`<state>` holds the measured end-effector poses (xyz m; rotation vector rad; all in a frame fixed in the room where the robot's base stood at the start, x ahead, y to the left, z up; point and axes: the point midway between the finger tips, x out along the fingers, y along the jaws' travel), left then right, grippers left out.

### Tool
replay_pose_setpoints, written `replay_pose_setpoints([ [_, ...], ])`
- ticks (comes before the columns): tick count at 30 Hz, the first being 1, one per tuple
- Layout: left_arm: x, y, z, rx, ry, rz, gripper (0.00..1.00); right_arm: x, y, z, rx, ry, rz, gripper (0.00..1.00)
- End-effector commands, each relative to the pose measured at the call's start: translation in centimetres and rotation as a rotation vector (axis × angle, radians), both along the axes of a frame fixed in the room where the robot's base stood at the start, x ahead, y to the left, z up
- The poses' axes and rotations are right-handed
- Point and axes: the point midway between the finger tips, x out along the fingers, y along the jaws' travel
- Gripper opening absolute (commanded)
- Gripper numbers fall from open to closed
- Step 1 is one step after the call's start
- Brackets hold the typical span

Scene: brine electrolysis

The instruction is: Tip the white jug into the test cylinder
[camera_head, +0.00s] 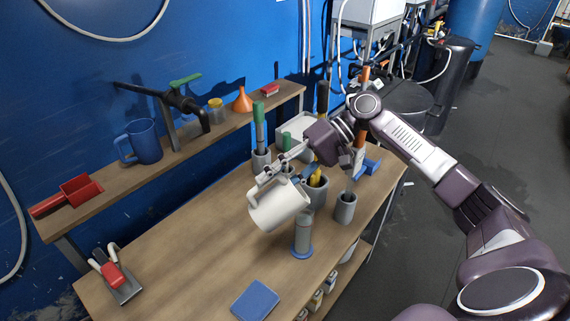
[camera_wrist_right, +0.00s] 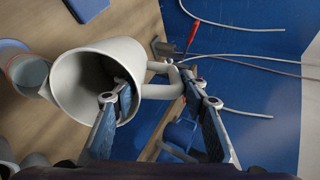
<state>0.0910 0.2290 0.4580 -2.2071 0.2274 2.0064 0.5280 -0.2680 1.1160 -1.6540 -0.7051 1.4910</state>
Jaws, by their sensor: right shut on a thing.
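The white jug (camera_head: 280,208) is held tilted above the table, its body leaning over beside the test cylinder (camera_head: 302,237). The grey test cylinder stands upright on a round blue base. My right gripper (camera_head: 268,178) is shut on the jug near its rim and handle; the exact contact is hard to see. In the right wrist view the jug's open mouth (camera_wrist_right: 92,88) faces the camera, with one finger overlapping it. The cylinder (camera_wrist_right: 30,75) shows at the left, close to the jug's rim. Its contents cannot be seen. My left gripper is not in view.
Grey holders with tools, such as the one at the right (camera_head: 345,208), stand behind the cylinder. A blue pad (camera_head: 255,300) lies at the front. A shelf (camera_head: 215,132) carries a blue mug (camera_head: 143,142) and an orange funnel (camera_head: 242,101). The table's left half is mostly clear.

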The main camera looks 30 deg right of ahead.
Motion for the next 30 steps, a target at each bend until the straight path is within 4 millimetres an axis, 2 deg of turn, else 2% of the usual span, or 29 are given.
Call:
replay_pose_setpoints([
  [1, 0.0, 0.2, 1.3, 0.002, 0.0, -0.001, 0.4, 0.1, 0.3, 1.0, -0.046, 0.001, 0.001, 0.0],
  [6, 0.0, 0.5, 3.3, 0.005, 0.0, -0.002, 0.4, 0.4, 1.4, 1.2, -0.216, 0.034, 0.0, 0.0],
  [27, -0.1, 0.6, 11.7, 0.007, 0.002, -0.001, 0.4, 0.5, 2.5, 1.0, -0.457, 0.085, 0.001, 0.0],
  [30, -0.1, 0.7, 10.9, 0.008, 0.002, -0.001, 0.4, 0.7, 2.7, 0.4, -0.595, 0.101, 0.005, 0.0],
])
